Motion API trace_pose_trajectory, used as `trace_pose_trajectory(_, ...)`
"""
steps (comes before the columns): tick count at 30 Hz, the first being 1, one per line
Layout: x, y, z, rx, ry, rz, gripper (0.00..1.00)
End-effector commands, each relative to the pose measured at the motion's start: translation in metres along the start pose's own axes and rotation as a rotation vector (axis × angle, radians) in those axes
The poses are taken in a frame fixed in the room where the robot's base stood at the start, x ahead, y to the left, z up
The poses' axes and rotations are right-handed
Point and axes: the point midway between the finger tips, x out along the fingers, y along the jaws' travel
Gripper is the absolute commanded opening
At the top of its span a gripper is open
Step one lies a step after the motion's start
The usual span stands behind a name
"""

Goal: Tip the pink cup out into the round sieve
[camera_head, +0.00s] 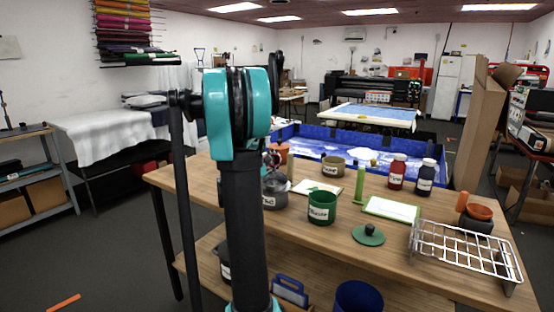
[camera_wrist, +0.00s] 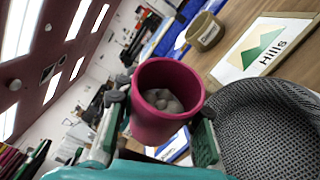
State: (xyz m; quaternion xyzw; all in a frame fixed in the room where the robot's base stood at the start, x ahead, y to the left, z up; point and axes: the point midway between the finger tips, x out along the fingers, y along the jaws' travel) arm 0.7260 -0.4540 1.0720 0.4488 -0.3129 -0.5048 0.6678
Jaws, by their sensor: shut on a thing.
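The pink cup (camera_wrist: 160,128) is in my gripper (camera_wrist: 160,122), between the two fingers, in the wrist view. The round sieve (camera_wrist: 270,130), a dark grey mesh bowl, is close beside the cup at the lower right and partly cut off by the frame. In the head view my arm hides most of the gripper. A dark grey round vessel (camera_head: 275,190) on the table there is partly behind my arm; I cannot tell surely that it is the sieve.
An olive bowl (camera_wrist: 206,32) and a "Hills" card (camera_wrist: 262,46) lie beyond the sieve.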

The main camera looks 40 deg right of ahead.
Motion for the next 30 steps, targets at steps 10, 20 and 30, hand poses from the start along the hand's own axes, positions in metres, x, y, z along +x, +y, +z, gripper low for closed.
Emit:
trace_pose_trajectory(10,-0.0016,-0.0092,0.0008,0.325,-0.047,0.136,0.0)
trace_pose_trajectory(20,-0.0041,-0.0057,0.0079,0.503,-0.072,0.208,0.0)
trace_pose_trajectory(30,-0.0045,-0.005,0.0091,0.527,-0.075,0.217,0.0)
